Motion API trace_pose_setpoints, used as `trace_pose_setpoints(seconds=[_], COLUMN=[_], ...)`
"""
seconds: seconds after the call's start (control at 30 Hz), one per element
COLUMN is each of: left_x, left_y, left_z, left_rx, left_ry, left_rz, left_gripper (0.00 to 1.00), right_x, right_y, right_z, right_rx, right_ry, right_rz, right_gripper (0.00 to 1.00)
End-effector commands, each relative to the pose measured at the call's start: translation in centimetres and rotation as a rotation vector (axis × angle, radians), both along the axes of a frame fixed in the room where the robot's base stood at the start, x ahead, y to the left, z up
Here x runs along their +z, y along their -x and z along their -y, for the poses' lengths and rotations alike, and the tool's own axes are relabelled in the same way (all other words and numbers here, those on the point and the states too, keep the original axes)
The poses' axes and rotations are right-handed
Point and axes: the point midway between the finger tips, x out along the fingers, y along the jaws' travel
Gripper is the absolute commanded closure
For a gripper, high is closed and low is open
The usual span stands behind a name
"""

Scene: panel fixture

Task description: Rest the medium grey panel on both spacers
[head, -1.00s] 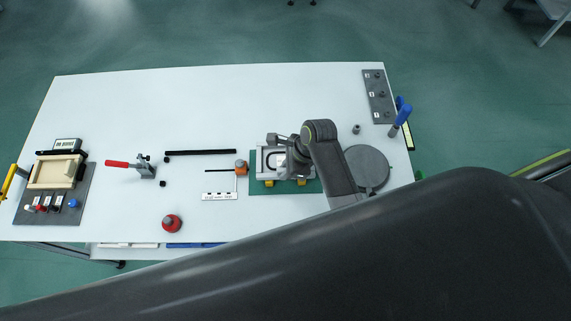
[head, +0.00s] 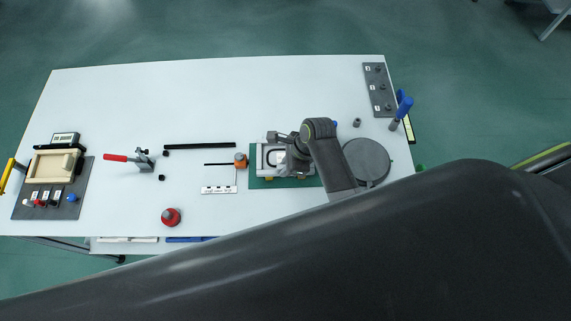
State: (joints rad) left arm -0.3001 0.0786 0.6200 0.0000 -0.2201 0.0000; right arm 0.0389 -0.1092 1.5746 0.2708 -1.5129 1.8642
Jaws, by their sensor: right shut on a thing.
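My right arm reaches over the green mat (head: 313,182), and its gripper (head: 281,157) is shut on the medium grey panel (head: 262,163). The panel is a light grey piece with a dark outline around its middle, seen from above, and the gripper covers part of it. A small trace of a yellow spacer (head: 268,179) shows at the panel's near edge. The other spacer is hidden or too small to make out. I cannot tell whether the panel touches the spacers. My left gripper is not in view.
An orange-topped block (head: 241,160) stands just left of the mat. A dark round disc (head: 367,160) lies right of my arm. A red-handled clamp (head: 142,159), black bar (head: 200,146) and red knob (head: 171,217) are further left.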

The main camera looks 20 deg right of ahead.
Motion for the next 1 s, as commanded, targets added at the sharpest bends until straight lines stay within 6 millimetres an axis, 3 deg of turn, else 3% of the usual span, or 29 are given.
trace_pose_setpoints(seconds=[0.37,0.4,0.57,1.0], left_x=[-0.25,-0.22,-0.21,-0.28], left_y=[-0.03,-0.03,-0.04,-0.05], left_z=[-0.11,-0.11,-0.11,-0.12], left_rx=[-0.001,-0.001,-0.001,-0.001], left_ry=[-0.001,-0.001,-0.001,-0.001], left_rz=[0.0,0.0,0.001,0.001], left_gripper=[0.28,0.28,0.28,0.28], right_x=[-0.74,-0.69,-0.7,0.12], right_y=[-0.08,-0.08,-0.06,0.02], right_z=[0.0,0.0,0.0,0.42], right_rx=[0.0,0.0,0.0,0.0], right_ry=[0.0,0.0,0.0,0.001], right_rz=[0.002,0.002,0.002,0.002], right_gripper=[1.0,0.81,0.6,0.6])
